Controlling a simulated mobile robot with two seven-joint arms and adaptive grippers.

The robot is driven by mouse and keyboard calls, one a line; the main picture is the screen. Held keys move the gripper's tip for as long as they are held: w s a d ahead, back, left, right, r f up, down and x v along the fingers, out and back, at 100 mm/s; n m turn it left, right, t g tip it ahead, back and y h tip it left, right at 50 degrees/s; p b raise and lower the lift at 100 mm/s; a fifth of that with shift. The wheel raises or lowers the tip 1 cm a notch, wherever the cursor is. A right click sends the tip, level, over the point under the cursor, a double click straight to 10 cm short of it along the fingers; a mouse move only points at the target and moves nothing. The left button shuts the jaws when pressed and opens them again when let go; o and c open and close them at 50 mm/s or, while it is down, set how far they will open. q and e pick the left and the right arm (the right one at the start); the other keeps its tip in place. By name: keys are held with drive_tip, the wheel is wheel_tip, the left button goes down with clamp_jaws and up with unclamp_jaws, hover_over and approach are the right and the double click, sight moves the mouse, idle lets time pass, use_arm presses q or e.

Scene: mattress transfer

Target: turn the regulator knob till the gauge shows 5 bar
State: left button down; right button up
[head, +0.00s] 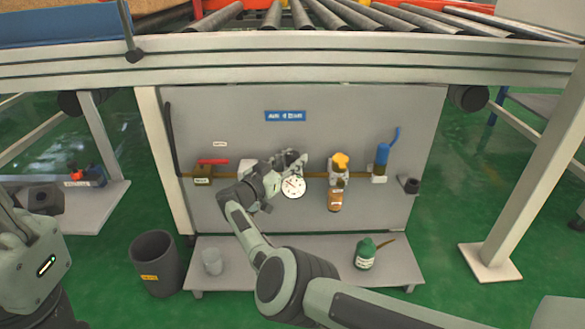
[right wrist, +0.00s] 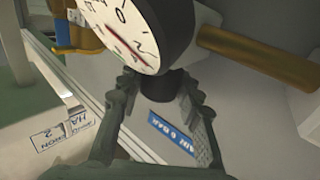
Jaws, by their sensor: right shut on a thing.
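The pressure gauge (head: 293,187) is a round white dial on the grey panel, just below my right gripper (head: 297,161). In the right wrist view the gauge (right wrist: 128,28) is large and partly cut off at the top. Its red needle shows, but I cannot read the value. The dark regulator knob (right wrist: 165,87) sits beside the gauge, between the fingers of my right gripper (right wrist: 163,100), which is shut on it. In the head view my gripper and wrist hide the knob and most of the regulator. My left gripper is not in view; only links of that arm show at the left edge.
A low shelf (head: 310,262) carries a grey cup (head: 212,262) and a green bottle (head: 365,256). A dark bin (head: 152,245) stands left. A roller conveyor frame (head: 300,62) runs above.

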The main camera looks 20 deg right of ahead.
drive_tip(key=shift+r+m+g+b, duration=0.15)
drive_tip(key=shift+m+g+b, duration=0.15)
drive_tip(key=shift+g, duration=0.1)
drive_tip(key=o, duration=1.2)
drive_tip(key=shift+c, duration=0.2)
drive_tip(key=shift+s+a+h, duration=0.3)
drive_tip(key=shift+s+a, duration=0.2)
drive_tip(key=v, duration=1)
drive_tip(key=shift+a, duration=0.3)
